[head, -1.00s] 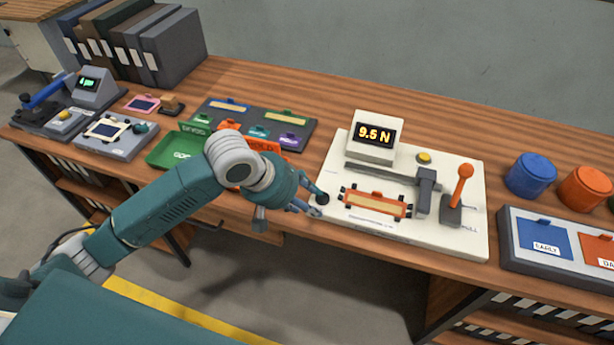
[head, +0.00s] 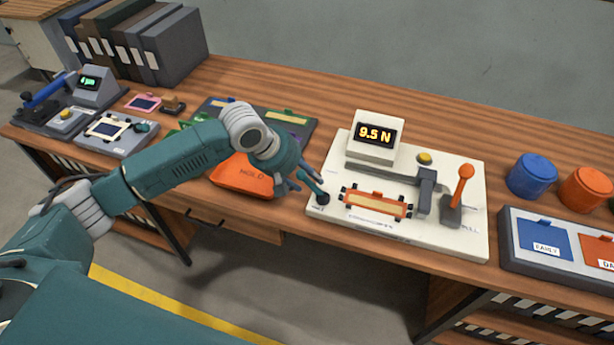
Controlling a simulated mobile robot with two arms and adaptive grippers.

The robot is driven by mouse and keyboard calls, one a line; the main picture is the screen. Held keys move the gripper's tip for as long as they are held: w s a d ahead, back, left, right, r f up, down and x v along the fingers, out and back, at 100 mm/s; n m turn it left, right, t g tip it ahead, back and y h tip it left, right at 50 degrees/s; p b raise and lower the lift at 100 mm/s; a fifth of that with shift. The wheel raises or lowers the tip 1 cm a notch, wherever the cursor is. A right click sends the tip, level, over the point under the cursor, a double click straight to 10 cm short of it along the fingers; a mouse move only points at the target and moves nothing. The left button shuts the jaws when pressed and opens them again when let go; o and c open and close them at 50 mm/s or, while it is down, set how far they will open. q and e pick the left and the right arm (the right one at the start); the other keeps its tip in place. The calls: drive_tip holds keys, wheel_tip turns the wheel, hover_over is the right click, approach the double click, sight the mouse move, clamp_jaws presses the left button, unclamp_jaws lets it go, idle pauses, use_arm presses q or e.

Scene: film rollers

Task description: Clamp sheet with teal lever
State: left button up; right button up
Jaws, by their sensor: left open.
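The sheet (head: 376,205) is a tan strip in an orange holder with black corner clips, lying on the white test stand (head: 405,228). A short teal lever (head: 313,184) leans up and left from a black pivot (head: 322,198) at the stand's left front corner. My left gripper (head: 298,183) is open beside the teal lever, just left of the stand. Its fingers partly overlap the lever in this view, so I cannot tell whether they touch. My right gripper is not in view.
The stand carries a display (head: 376,134) reading 9.5 N, a yellow button (head: 425,158) and an orange-knobbed lever (head: 460,188). An orange HOLD tray (head: 243,178) lies under my left arm. Blue (head: 530,176) and orange (head: 586,188) canisters stand at right.

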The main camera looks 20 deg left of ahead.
use_arm(q)
drive_tip(key=shift+x, duration=0.75)
drive_tip(key=c, duration=1.1)
clamp_jaws()
drive_tip(key=shift+d, duration=0.1)
